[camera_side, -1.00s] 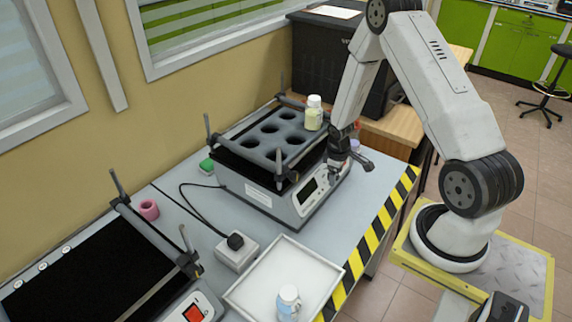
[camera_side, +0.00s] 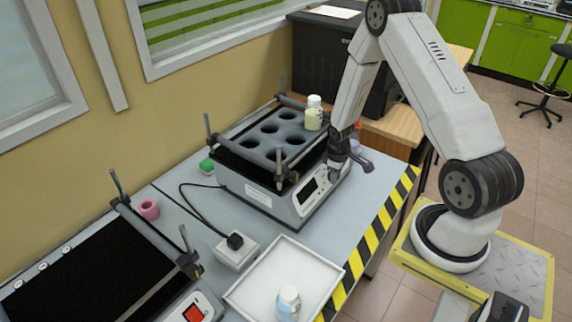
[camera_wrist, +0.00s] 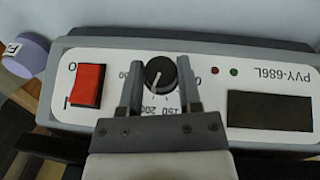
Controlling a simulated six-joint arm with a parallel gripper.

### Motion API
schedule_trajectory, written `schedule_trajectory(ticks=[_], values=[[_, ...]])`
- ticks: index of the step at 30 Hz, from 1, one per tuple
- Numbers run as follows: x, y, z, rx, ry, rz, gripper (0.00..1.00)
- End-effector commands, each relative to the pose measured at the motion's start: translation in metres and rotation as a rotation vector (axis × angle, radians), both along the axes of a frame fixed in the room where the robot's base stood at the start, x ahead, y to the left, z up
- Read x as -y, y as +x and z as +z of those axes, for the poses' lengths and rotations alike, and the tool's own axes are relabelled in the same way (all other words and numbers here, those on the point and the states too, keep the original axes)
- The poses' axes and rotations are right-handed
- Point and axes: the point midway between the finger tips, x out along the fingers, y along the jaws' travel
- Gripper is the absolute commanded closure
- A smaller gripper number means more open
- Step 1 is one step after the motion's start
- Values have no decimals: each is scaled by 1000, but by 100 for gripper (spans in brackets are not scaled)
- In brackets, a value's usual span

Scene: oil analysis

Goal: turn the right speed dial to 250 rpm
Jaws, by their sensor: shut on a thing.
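The right speed dial is a round black knob (camera_wrist: 160,73) with a white pointer line, on the white front panel of the right shaker (camera_side: 283,165). In the wrist view the panel appears upside down. The pointer aims down and slightly left, on the side of the 200 and 150 marks; the exact reading is too small to tell. My gripper (camera_wrist: 160,78) is shut on the dial, one finger on each side. The fingers cover part of the printed scale. In the side view my gripper (camera_side: 337,170) hides the dial at the panel's right end.
A red rocker switch (camera_wrist: 87,85) and a dark display (camera_wrist: 270,110) flank the dial. A capped bottle (camera_side: 313,113) stands on the shaker's rack. A white tray (camera_side: 245,298) holding another bottle (camera_side: 288,302) and a second shaker (camera_side: 75,280) are nearer the camera.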

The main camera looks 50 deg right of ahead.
Motion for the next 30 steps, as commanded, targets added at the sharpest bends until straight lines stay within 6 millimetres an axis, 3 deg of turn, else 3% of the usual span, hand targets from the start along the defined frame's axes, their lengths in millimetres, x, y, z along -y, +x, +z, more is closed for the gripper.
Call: schedule_trajectory(ticks=[30], values=[[1, 0, 0, -1, 163, -85, 100]])
